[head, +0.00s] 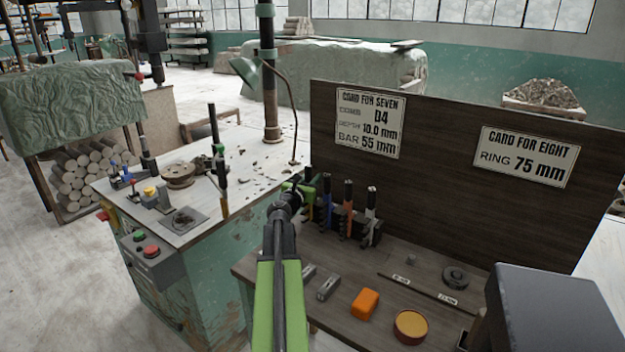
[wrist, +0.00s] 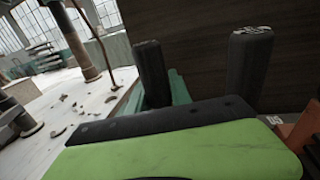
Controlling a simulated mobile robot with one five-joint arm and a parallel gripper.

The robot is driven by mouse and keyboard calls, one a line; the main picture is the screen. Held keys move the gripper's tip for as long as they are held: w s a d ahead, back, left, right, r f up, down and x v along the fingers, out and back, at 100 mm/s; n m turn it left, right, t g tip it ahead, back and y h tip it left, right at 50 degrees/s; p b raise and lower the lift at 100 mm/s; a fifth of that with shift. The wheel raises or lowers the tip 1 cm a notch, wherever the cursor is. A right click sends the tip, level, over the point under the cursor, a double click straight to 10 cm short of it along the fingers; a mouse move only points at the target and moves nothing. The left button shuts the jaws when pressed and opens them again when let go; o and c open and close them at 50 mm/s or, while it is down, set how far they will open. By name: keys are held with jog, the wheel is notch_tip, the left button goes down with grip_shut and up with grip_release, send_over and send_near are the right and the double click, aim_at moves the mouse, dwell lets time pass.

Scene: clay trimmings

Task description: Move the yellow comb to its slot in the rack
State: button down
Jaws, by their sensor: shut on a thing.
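My gripper (head: 298,189) is at the left end of the dark rack (head: 345,222) in the head view, shut on a dark-handled comb. This seems to be the yellow comb (head: 307,213), with a little yellow showing below the jaws. It is roughly upright, beside the blue comb. I cannot tell whether its lower end sits in a slot or hangs just above. In the wrist view its dark handle (wrist: 152,72) rises behind my green finger (wrist: 180,150), which hides the lower part.
The rack also holds a blue comb (head: 327,203), an orange comb (head: 348,208) and a grey comb (head: 371,217). The bench has an orange block (head: 364,303) and a round tin (head: 411,326). A dark board (head: 450,165) with two cards stands behind.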

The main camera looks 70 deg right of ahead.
jog(key=c, duration=1.1)
grip_release()
jog(key=a, duration=1.2)
jog(key=shift+w+r, duration=0.2)
jog(key=shift+w, duration=0.2)
jog(key=shift+d, duration=0.1)
